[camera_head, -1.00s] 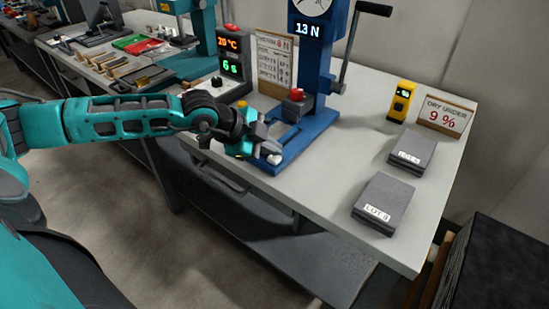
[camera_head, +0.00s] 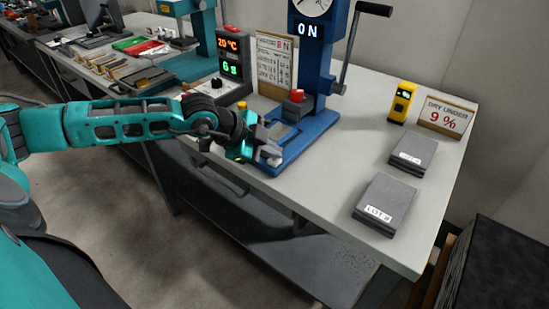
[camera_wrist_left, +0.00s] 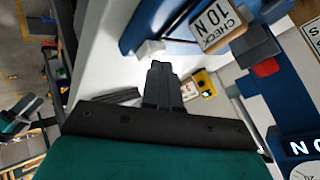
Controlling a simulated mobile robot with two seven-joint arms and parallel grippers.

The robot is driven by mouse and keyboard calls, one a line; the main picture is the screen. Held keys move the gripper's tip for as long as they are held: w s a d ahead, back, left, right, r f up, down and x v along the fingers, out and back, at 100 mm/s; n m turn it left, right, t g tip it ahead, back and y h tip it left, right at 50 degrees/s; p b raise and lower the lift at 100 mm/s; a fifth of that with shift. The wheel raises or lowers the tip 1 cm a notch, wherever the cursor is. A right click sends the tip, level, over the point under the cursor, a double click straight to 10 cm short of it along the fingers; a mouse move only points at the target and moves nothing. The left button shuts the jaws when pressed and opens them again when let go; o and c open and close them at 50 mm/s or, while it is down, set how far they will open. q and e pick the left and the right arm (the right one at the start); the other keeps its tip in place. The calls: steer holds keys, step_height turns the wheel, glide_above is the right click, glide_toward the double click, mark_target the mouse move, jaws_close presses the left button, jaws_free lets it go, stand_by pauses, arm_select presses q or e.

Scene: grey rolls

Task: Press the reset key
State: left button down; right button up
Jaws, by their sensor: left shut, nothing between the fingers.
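My left gripper (camera_head: 269,149) is shut and empty, held low at the near left corner of the blue press base (camera_head: 311,127). Its closed dark fingers (camera_wrist_left: 161,72) point at a small white block (camera_wrist_left: 150,48) on the blue base in the left wrist view. This block looks like the reset key, but I can read no label on it. The fingertips are right beside it; I cannot tell whether they touch. In the head view the fingers crowd that corner. The press display (camera_head: 307,30) reads 0 N. My right gripper is out of view.
A control box (camera_head: 233,65) shows 20 °C and 6 s. A notice board (camera_head: 275,62) stands behind the press base. Two grey blocks with lot labels, one being the near block (camera_head: 383,205), a yellow meter (camera_head: 401,101) and a "dry under 9 %" sign (camera_head: 446,116) stand right.

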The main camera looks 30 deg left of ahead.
mark_target(271, 161)
arm_select(q)
steer(key=shift+f, duration=0.2)
steer(key=shift+r, duration=0.1)
steer(key=shift+r+p, duration=0.4)
steer(key=shift+r, duration=0.45)
steer(key=shift+r, duration=0.1)
steer(key=shift+r+p, duration=1.45)
steer(key=shift+r, duration=1)
